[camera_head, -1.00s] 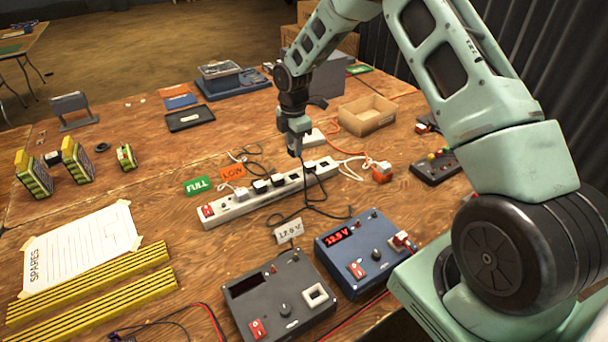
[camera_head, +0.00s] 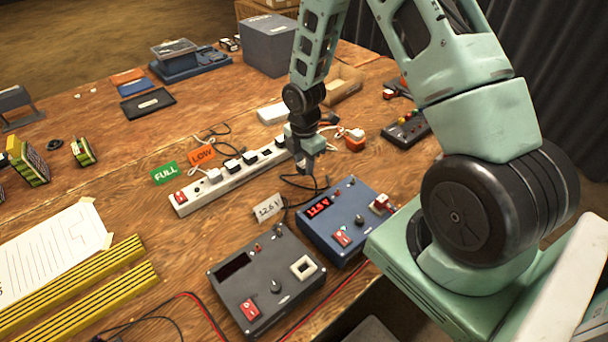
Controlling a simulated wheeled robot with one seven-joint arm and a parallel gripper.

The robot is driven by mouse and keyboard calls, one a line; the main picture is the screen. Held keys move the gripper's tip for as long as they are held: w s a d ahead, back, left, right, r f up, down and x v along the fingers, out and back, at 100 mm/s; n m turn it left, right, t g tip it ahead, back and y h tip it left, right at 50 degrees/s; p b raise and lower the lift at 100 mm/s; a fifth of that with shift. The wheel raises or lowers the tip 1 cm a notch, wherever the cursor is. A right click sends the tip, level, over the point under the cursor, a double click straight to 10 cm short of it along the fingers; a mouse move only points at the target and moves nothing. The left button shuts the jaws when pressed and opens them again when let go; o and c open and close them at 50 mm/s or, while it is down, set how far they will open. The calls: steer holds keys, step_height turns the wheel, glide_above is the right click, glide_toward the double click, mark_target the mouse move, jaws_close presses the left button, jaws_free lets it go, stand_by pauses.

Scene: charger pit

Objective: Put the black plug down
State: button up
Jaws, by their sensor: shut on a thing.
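My gripper (camera_head: 307,163) points down near the right end of the white power strip (camera_head: 215,192), on the strip's near side. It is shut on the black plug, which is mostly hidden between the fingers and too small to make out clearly. A black cord (camera_head: 302,186) runs below the gripper and loops on the wooden table (camera_head: 130,215) between the strip and the blue charger (camera_head: 345,222). Whether the plug touches the table I cannot tell. Other dark and white plugs sit along the strip.
A grey charger (camera_head: 267,280) with a square white socket stands at the front. FULL (camera_head: 164,173) and LOW (camera_head: 202,154) cards lie behind the strip. An orange-and-white plug (camera_head: 355,140), a cardboard box (camera_head: 345,84) and a dark button box (camera_head: 408,130) are to the right.

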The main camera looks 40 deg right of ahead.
mark_target(304, 174)
steer(key=shift+f, duration=2.25)
steer(key=shift+f, duration=0.2)
steer(key=o, duration=1)
steer(key=shift+r, duration=0.15)
